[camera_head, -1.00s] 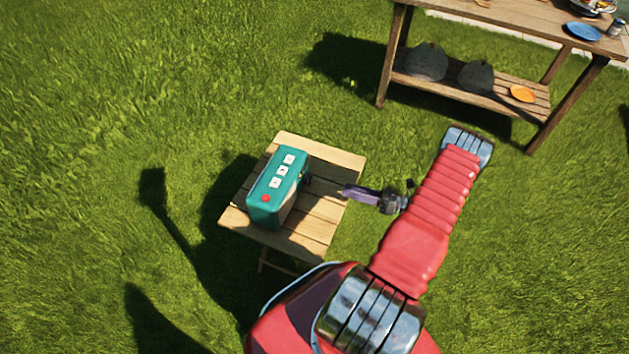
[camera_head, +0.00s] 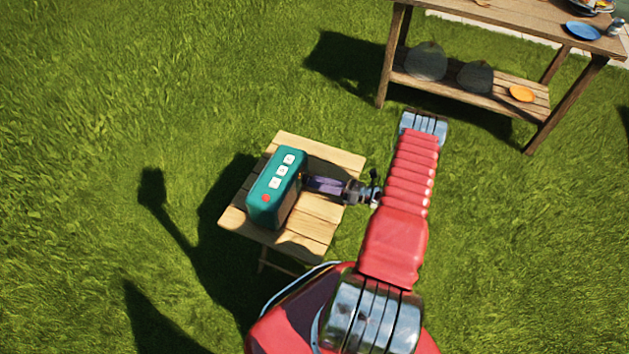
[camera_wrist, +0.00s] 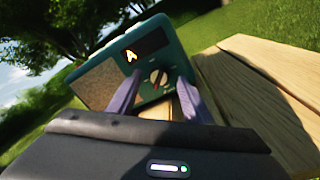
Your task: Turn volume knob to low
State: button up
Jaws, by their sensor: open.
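A teal radio (camera_head: 275,188) stands on a small wooden table, with white buttons and one red button on top. In the wrist view the radio (camera_wrist: 103,77) shows its front, with a speaker panel, a dark display and a round volume knob (camera_wrist: 159,77). The knob has a reddish pointer on it. My gripper (camera_head: 308,184) is at the right side of the radio, close to its front face. In the wrist view my gripper's two purple fingers (camera_wrist: 155,88) are apart, one on each side of the knob's lower area. I cannot tell whether they touch the knob.
The small table (camera_head: 318,207) has bare slats around the radio. A larger wooden table (camera_head: 520,22) stands at the upper right, with a blue plate (camera_head: 583,31) on top and an orange plate (camera_head: 521,94) on its lower shelf. Open grass surrounds both.

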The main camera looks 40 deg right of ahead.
jog(key=shift+x, duration=0.95)
jog(key=c, duration=1.1)
